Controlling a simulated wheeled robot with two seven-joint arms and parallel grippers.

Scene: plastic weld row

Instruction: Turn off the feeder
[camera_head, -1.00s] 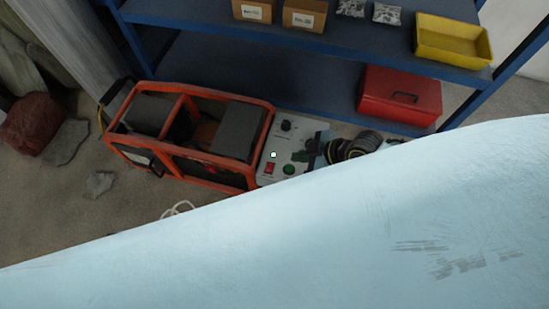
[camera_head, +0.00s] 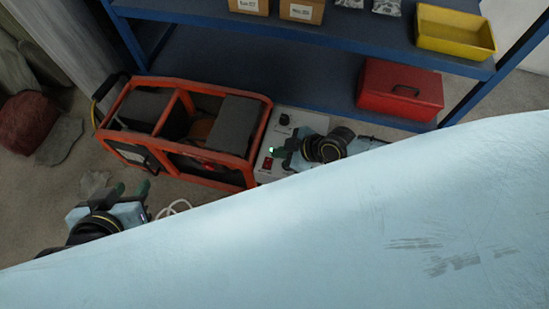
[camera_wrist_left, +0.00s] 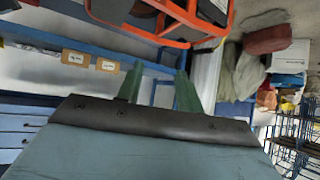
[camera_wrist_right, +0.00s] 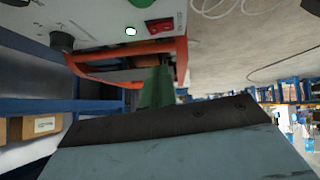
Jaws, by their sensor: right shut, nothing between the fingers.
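The feeder (camera_head: 180,140) is an orange-framed machine on the floor with a pale control panel (camera_head: 272,135). The panel carries a black knob (camera_head: 284,119), a small lit lamp (camera_head: 270,149) and a red switch (camera_head: 266,163). In the right wrist view, the red switch (camera_wrist_right: 161,27), glowing lamp (camera_wrist_right: 130,31) and knob (camera_wrist_right: 62,41) show at the top. My right gripper (camera_head: 278,152) is shut and empty, its green fingertips over the panel close to the lamp and switch. Contact cannot be told. My left gripper (camera_head: 131,189) is open and empty, in front of the feeder's left part.
A pale cable (camera_head: 175,207) lies in front of the feeder. My own pale blue body hides the lower right.

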